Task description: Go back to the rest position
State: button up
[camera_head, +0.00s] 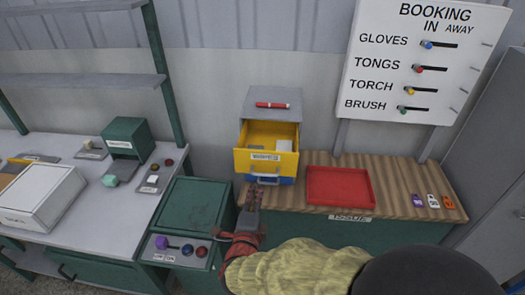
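My gripper (253,192) shows just in front of and below the yellow drawer (264,165), over the left part of the wooden bench top (290,190). Its dark fingers point up and away from me, and look close together; whether they are open or shut is too small to tell. I cannot tell whether they touch the drawer. My arm comes in from the lower right, with a yellowish cover and a red wrist. The yellow drawer stands pulled out of a grey cabinet (285,92), with a pale item (285,146) inside.
A red marker (272,105) lies on the cabinet. A red tray (339,186) and several small coloured tags (433,201) lie on the bench. A BOOKING board (430,60) with sliders stands behind. At left are a green-lidded box (192,205), a white box (38,197) and a shelf rack (80,85).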

jog(key=s+a+f+n+g+y, duration=0.6)
jog(key=s+a+f+n+g, duration=0.35)
jog(key=n, duration=0.35)
jog(key=s+d+r+n+h+b, duration=0.1)
jog(key=s+d+r, duration=0.3)
jog(key=d, duration=0.7)
jog(key=s+d+r+n+h+b, duration=0.2)
jog(key=s+d+r+b, duration=0.1)
jog(key=d, duration=0.9)
jog(key=s+d+r+n+h+b, duration=0.2)
jog(key=s+d+r, duration=0.4)
jog(key=d, duration=0.6)
jog(key=shift+r, duration=0.55)
jog(key=shift+g, duration=0.25)
